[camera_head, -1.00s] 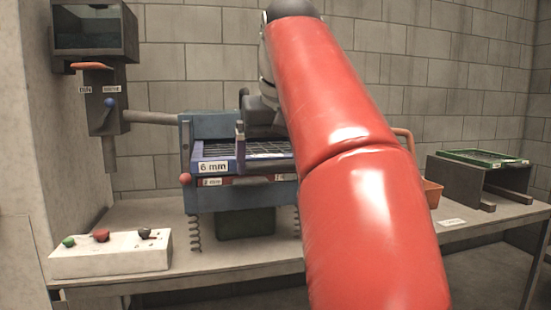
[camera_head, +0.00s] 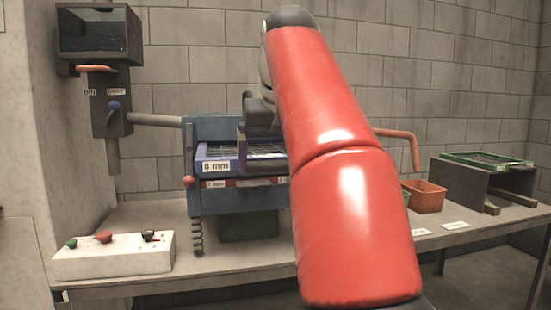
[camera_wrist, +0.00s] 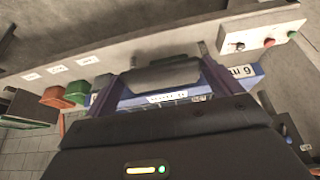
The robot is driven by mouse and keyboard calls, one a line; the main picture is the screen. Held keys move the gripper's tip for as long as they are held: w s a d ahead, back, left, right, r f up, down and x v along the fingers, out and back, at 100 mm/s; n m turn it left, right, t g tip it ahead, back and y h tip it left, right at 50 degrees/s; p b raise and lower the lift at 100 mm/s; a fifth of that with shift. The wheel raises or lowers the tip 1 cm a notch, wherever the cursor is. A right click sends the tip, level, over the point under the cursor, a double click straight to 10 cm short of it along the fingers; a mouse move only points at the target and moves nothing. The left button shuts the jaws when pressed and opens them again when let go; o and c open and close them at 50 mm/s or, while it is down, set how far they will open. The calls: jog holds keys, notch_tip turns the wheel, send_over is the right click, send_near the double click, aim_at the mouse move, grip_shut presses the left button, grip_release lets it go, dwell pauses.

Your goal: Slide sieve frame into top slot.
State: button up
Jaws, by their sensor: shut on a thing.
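The blue-purple sieve frame (camera_head: 216,166) has a "6 mm" label and a wire mesh. It lies in the top opening of the blue shaker (camera_head: 205,200), its front edge showing at the left. In the wrist view, its labelled edge (camera_wrist: 240,71) shows beyond my gripper. My gripper (camera_wrist: 163,80) is shut on the frame, but the exact contact is hard to make out. In the head view, my red arm hides the shaker's right part and most of my gripper. Below the frame, a red and white edge (camera_head: 243,183) carries a smaller label.
A grey rack (camera_head: 462,185) with a green frame (camera_head: 487,160) stands at the right. A white control box (camera_head: 112,256) with knobs sits front left. A pipe (camera_head: 155,119) runs into the shaker's left side.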

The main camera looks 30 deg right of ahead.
aim_at(269, 157)
jog(key=shift+w+d, duration=0.2)
jog(key=shift+w, duration=0.5)
jog(key=shift+w+d, duration=0.2)
jog(key=shift+w, duration=0.5)
jog(key=shift+w+d, duration=0.2)
jog(key=shift+w, duration=0.5)
jog(key=o, duration=1.2)
